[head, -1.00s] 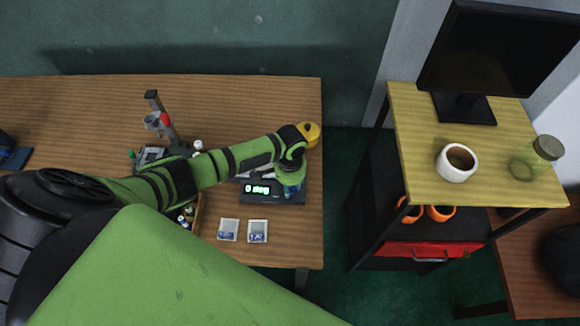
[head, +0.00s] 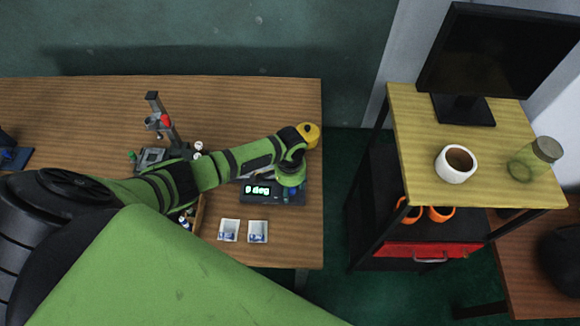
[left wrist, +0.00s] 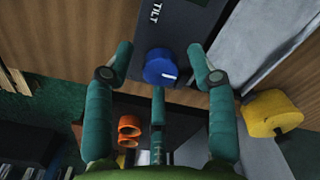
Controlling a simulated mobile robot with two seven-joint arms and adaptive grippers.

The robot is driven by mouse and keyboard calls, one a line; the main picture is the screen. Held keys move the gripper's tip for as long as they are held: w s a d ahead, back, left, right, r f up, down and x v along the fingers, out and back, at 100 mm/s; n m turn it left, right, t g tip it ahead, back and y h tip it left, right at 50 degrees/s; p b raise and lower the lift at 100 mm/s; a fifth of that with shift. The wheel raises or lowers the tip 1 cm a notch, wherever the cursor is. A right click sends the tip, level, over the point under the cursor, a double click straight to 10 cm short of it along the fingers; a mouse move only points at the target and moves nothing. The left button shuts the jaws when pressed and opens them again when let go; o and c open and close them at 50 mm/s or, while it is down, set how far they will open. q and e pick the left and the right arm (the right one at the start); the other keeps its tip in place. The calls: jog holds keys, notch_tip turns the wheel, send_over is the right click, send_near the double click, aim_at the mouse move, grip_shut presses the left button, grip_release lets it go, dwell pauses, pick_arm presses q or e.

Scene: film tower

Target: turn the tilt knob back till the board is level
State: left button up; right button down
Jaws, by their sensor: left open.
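The tilt knob (left wrist: 160,67) is blue with a white mark and sits below the word TILT on a dark panel (left wrist: 182,25) in the left wrist view. My left gripper (left wrist: 160,72) is open, with its green fingers spread on both sides of the knob and apart from it. In the head view the dark device (head: 258,198) shows a lit green readout (head: 257,190) that appears to read 0 deg. My left gripper (head: 291,182) is above the device's right end there. The board is mostly hidden by my arm. My right gripper is not in view.
A yellow round object (head: 308,134) stands at the table's right edge. A stand with a red part (head: 160,120) is at the left. A shelf (head: 480,175) with a white cup (head: 456,164) is to the right.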

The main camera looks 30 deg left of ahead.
aim_at(290, 189)
pick_arm(q)
jog(key=shift+r, duration=0.1)
jog(key=shift+w+r, duration=0.1)
jog(key=shift+r, duration=0.2)
notch_tip(290, 189, up, 11)
jog(key=shift+r, duration=0.15)
dwell(0.5)
